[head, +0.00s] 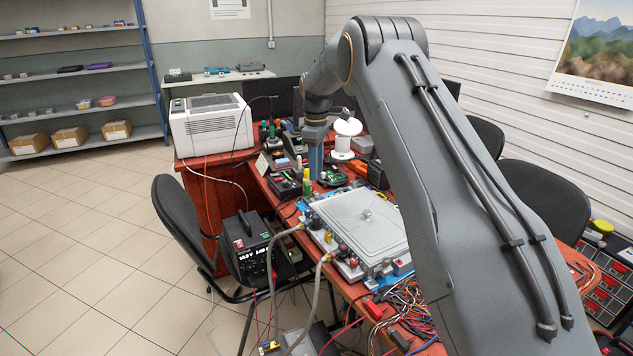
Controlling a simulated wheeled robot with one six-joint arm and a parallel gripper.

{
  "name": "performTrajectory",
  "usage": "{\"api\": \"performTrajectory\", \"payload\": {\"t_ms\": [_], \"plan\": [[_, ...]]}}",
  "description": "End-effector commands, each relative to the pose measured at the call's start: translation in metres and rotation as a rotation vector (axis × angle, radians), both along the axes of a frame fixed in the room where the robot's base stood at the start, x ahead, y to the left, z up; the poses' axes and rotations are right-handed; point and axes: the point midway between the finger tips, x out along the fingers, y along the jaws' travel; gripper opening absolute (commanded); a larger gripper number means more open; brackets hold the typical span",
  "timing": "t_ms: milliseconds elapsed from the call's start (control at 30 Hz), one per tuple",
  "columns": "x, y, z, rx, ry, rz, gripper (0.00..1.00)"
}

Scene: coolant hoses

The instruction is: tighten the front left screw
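A flat grey unit with a pale cover plate (350,228) lies on the red workbench, with a small knob (367,213) on the cover. Coloured fittings line its near left side, among them a yellow one (329,236) and a red one (353,262). Two beige hoses (292,231) run from this side down off the bench. The screws are too small to single out, so I cannot tell the front left one. My gripper (315,172) points down beyond the unit's far left corner, apart from it. I cannot tell if its fingers are open or hold something.
A yellow-green handled tool (306,183) stands close to my gripper. A white spool (345,137), circuit boards and tools crowd the bench behind. Loose coloured wires (405,310) lie at the near edge. A black power supply (247,245) and chair (180,220) stand left. My arm hides the right side.

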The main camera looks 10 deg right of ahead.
Motion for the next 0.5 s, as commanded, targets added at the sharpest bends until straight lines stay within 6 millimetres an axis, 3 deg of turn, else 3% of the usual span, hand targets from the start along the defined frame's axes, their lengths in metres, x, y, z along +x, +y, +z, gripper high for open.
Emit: {"api": "performTrajectory", "payload": {"t_ms": [233, 500], "plan": [[0.008, -0.001, -0.013, -0.001, 0.002, 0.039, 0.34], [0.008, -0.001, -0.053, -0.001, 0.002, 0.038, 0.34]]}}
